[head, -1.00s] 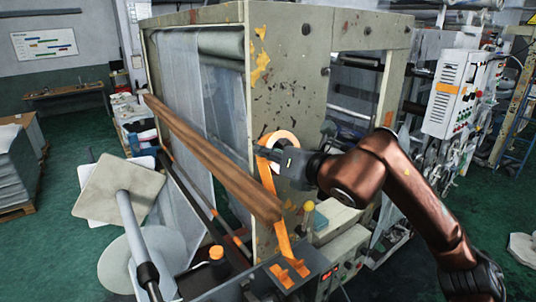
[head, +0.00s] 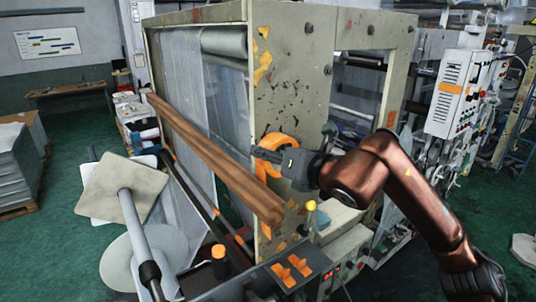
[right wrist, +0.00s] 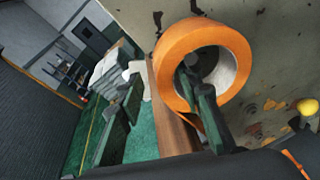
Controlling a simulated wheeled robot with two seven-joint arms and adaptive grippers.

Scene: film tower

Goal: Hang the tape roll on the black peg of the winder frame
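The orange tape roll (head: 268,142) is against the painted end panel of the winder frame (head: 290,80), beside the wooden beam's near end. In the right wrist view the roll (right wrist: 180,45) shows its pale core and open hole. My right gripper (right wrist: 160,105) has its two dark green fingers spread apart. One finger overlaps the roll's hole and the other is left of its rim. In the head view the gripper (head: 282,157) partly covers the roll. A dark shape lies in the hole; I cannot tell whether it is the black peg. My left gripper is not in view.
The long wooden beam (head: 215,155) runs beside the roll. A yellow knob (head: 310,205) and a control box (head: 340,272) are below. A grey shaft with plates (head: 135,225) stands at the left. Open green floor (head: 75,150) lies beyond.

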